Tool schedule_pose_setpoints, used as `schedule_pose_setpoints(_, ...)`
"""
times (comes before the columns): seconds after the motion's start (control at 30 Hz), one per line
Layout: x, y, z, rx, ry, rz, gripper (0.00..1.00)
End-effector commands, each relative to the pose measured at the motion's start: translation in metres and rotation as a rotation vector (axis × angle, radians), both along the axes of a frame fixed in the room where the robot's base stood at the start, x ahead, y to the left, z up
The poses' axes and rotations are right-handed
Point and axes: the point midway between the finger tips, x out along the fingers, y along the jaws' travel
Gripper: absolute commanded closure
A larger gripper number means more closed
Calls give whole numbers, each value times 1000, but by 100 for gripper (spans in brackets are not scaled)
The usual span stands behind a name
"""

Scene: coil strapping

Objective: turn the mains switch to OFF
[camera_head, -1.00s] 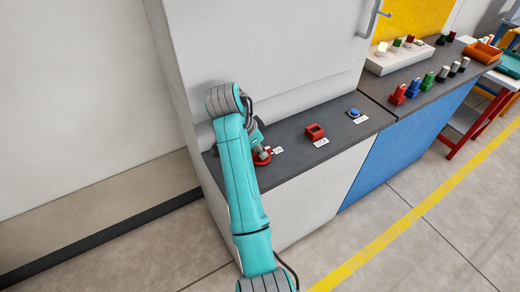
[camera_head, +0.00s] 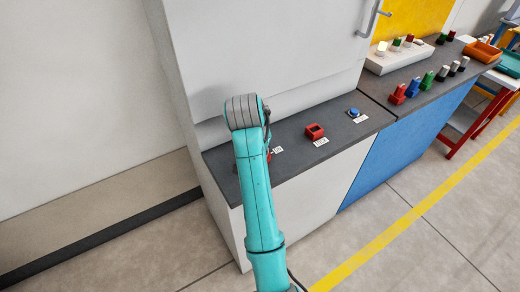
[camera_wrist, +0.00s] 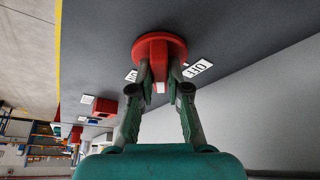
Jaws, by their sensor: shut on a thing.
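The mains switch, a red round disc with a red handle (camera_wrist: 160,45), is at the top middle of the wrist view. My gripper (camera_wrist: 160,76) is shut on its handle, one finger on each side. A white mark shows on the handle between the fingers. A white label reading OFF (camera_wrist: 198,68) lies right of the switch, upside down in this view. A second white label (camera_wrist: 131,75) lies to its left, partly hidden by a finger. In the head view my arm hides nearly all of the switch and my gripper; only a red sliver (camera_head: 270,156) shows.
A red block-shaped control (camera_head: 315,131) and a blue button (camera_head: 353,112) stand along the dark counter (camera_head: 290,132), right of my arm. A grey cabinet wall (camera_head: 270,60) rises behind. Several coloured pieces stand on the adjoining blue-fronted bench (camera_head: 405,130).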

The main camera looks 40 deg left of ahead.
Motion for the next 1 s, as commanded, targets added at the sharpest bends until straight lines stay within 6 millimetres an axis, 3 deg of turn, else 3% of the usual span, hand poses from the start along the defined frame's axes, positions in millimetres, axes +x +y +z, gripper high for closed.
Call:
schedule_pose_setpoints(0.6, 2, -3, 0, -1, 2, 579, 100)
schedule_pose_setpoints(1.0, 3, -3, 0, 0, 1, 849, 100)
